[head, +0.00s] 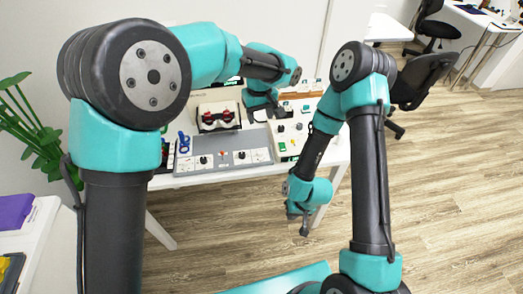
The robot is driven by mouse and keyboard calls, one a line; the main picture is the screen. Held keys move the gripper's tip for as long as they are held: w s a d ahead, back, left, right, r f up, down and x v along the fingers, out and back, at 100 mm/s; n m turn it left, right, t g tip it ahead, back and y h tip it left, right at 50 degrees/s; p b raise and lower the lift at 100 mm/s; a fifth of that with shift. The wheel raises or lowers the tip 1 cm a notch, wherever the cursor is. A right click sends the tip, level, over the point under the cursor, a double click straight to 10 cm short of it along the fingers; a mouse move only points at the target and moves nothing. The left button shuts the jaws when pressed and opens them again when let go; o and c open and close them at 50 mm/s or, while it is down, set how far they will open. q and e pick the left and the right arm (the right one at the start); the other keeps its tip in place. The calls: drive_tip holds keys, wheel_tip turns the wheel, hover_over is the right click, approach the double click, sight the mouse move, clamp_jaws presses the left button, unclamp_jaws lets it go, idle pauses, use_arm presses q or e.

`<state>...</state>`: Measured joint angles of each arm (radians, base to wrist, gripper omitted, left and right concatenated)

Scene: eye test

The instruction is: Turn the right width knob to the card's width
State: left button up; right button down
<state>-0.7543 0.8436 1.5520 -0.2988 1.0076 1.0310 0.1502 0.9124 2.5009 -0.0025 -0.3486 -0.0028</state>
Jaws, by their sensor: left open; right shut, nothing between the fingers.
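A grey panel (262,156) lies along the table's front edge, with small dark knobs (222,160) on white plates. Behind it stands a white device (203,109) with two red round parts. I cannot tell which knob is the right width knob, nor read any card or width marking. My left gripper (275,110) hangs over the table, right of the device; it is small, partly hidden by its own arm, and open. My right gripper (304,226) points down in front of the table, below its top, shut and empty, apart from the panel.
The white table (200,181) also carries a pale board (290,136) with coloured parts on the right and a blue item (184,143) at the left. A plant (35,130) stands left. A dark office chair (420,80) stands behind right. The floor at right is clear.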

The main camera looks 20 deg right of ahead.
sight(260, 152)
idle(0.3)
use_arm(q)
wheel_tip(260, 152, down, 17)
drive_tip(key=shift+f, duration=0.2)
idle(0.6)
drive_tip(key=shift+c, duration=0.5)
drive_tip(key=c, duration=0.8)
drive_tip(key=shift+c, duration=0.2)
